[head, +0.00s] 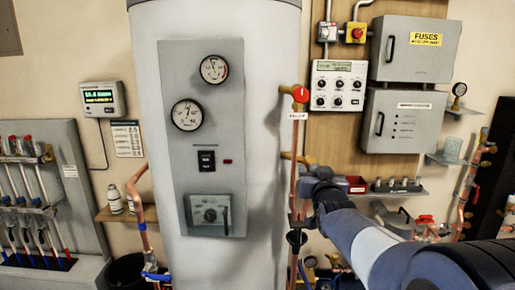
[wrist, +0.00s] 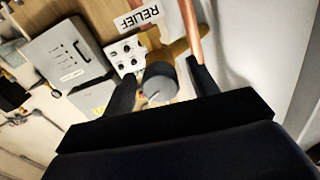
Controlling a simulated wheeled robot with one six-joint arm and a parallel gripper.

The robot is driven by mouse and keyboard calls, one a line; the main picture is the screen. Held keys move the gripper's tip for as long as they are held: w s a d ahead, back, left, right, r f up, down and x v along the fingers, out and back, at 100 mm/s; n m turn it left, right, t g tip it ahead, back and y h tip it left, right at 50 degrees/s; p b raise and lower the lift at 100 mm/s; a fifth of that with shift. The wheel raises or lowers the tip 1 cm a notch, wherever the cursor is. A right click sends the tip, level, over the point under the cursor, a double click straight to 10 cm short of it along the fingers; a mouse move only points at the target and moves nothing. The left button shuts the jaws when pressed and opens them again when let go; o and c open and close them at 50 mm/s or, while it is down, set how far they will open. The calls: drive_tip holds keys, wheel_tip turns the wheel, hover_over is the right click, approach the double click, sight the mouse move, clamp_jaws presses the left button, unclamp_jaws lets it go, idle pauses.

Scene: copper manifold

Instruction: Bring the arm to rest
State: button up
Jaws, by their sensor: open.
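My gripper (head: 312,176) is at the end of my arm, in front of the copper pipe right of the grey tank in the head view. Its dark fingers (wrist: 163,86) stand apart in the wrist view. A round grey knob (wrist: 160,80) with a pale mark shows between them, and I see a gap on the right finger's side. Whether the left finger touches it I cannot tell. A brass fitting (wrist: 186,45) is behind the knob. In the head view the gripper hides the knob.
A copper pipe (head: 294,195) runs upright beside the tank (head: 262,120). A red-capped valve (head: 301,95) with a white label (head: 297,116) sits above my gripper. A shelf (head: 398,190) with a red bin (head: 356,184) and grey boxes (head: 403,122) are to the right.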

drive_tip(key=shift+s, duration=0.1)
drive_tip(key=s+b, duration=0.1)
drive_tip(key=s, duration=1)
drive_tip(key=w+p, duration=0.1)
drive_tip(key=w, duration=0.9)
drive_tip(key=shift+w, duration=0.4)
drive_tip(key=shift+w+r+p, duration=0.2)
drive_tip(key=shift+w+p, duration=0.1)
drive_tip(key=shift+p, duration=0.1)
drive_tip(key=shift+s+r+n+p, duration=0.1)
drive_tip(key=shift+s+n+p, duration=0.05)
drive_tip(key=shift+n+p, duration=0.75)
drive_tip(key=n+p, duration=0.4)
drive_tip(key=p, duration=0.1)
drive_tip(key=n+p, duration=0.6)
drive_tip(key=p, duration=0.2)
drive_tip(key=shift+p, duration=0.4)
drive_tip(key=shift+s+f+b, duration=0.15)
drive_tip(key=shift+s+b, duration=0.35)
drive_tip(key=shift+s, duration=0.8)
drive_tip(key=shift+s+f+b, duration=0.1)
drive_tip(key=shift+s+b, duration=0.35)
drive_tip(key=shift+s, duration=0.85)
